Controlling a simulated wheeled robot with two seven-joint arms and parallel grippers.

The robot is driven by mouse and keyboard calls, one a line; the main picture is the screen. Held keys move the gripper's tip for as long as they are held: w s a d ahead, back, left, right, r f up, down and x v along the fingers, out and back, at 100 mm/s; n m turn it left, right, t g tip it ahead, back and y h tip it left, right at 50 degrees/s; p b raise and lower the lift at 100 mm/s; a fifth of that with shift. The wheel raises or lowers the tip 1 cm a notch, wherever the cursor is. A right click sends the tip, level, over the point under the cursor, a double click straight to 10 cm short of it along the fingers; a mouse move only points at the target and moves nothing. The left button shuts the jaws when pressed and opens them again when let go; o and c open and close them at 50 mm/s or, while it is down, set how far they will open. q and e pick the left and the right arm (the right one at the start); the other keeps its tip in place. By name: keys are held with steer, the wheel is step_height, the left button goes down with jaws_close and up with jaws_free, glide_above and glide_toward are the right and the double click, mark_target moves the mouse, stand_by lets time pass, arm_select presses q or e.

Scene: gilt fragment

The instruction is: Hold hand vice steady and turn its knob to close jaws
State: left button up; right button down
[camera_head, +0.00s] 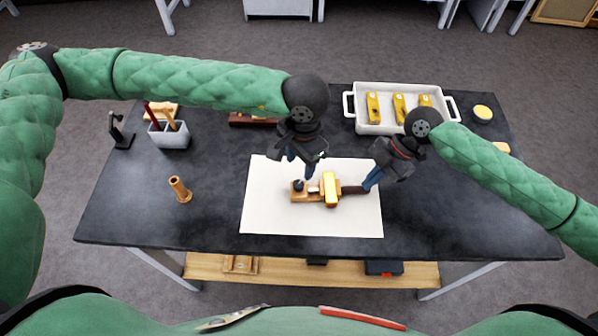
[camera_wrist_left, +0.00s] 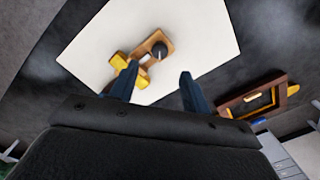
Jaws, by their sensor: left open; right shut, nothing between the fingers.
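The hand vice, with a wooden body (camera_head: 313,197), lies on a white sheet (camera_head: 262,215) on the dark table. A yellow piece (camera_head: 330,188) crosses its middle, and a dark handle (camera_head: 352,190) extends right. Its dark round knob (camera_head: 298,185) is at the left end and also shows in the left wrist view (camera_wrist_left: 159,50). My left gripper (camera_head: 298,170) is open and empty above the knob end, apart from it as far as I can see. My right gripper (camera_head: 369,184) is shut at the handle's right end; whether it touches the handle is unclear.
A white tray (camera_head: 362,127) with several yellow-topped pieces stands at the back right. A pen cup (camera_head: 170,136), a dark stand (camera_head: 121,133) and a small wooden turned piece (camera_head: 180,190) are on the left. A brown framed item (camera_wrist_left: 250,100) lies behind. The table's front is clear.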

arm_select(q)
steer(key=shift+r, duration=1.95)
arm_select(e)
steer(key=shift+f, duration=0.15)
arm_select(q)
steer(key=shift+w+d, duration=0.1)
arm_select(e)
steer(key=shift+r, duration=3.1)
steer(key=v, duration=1.2)
steer(key=shift+d, duration=0.15)
